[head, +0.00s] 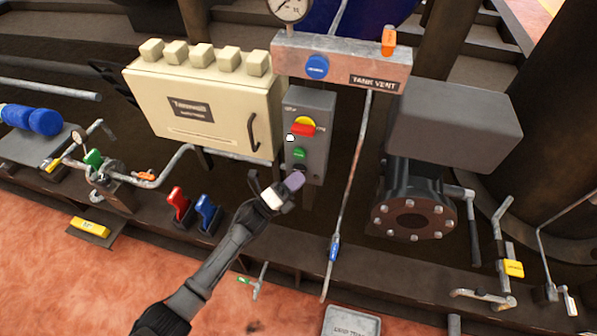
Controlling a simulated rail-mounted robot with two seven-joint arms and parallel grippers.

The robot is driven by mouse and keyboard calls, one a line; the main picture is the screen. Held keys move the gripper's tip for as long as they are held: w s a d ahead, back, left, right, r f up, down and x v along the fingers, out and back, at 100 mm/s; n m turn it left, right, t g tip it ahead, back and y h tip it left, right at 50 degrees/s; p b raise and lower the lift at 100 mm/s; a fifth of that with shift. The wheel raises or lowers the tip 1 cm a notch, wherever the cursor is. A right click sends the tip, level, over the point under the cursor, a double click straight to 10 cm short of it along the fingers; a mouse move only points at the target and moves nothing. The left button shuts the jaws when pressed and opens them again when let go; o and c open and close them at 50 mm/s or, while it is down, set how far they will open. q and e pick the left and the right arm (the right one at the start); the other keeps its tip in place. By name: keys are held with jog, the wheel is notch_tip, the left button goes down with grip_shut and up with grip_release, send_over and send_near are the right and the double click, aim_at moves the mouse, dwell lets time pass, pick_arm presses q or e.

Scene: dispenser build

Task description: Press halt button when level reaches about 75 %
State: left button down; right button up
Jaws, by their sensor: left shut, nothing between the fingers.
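A grey control box (318,118) stands upright in the middle of the head view. On its face are a red button (303,130) in front of a yellow disc (306,123), and a green button (299,154) below it. A dark part lies lower still, partly behind my gripper. My left gripper (291,183) is shut and empty, at the box's lower edge and below the green button. I cannot tell whether it touches the box. A round dial gauge (290,8) is cut off by the top edge, and its reading is too small to tell. My right gripper is out of view.
A cream cabinet (205,115) with a handle is left of the box. A beam marked TANK VENT (342,62) with a blue knob (317,67) is above. A thin pipe (350,185) runs down on the right, beside a flanged pump (412,210). Red (178,204) and blue (206,211) levers stand lower left.

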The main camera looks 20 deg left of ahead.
pick_arm(q)
jog(key=shift+s, duration=0.1)
dwell(0.3)
jog(key=shift+s+d+p, duration=0.1)
jog(key=shift+s+p, duration=0.45)
jog(key=shift+s, duration=0.25)
jog(key=shift+s+d+p, duration=0.15)
jog(key=shift+s+p, duration=1.1)
jog(key=shift+s, duration=1.2)
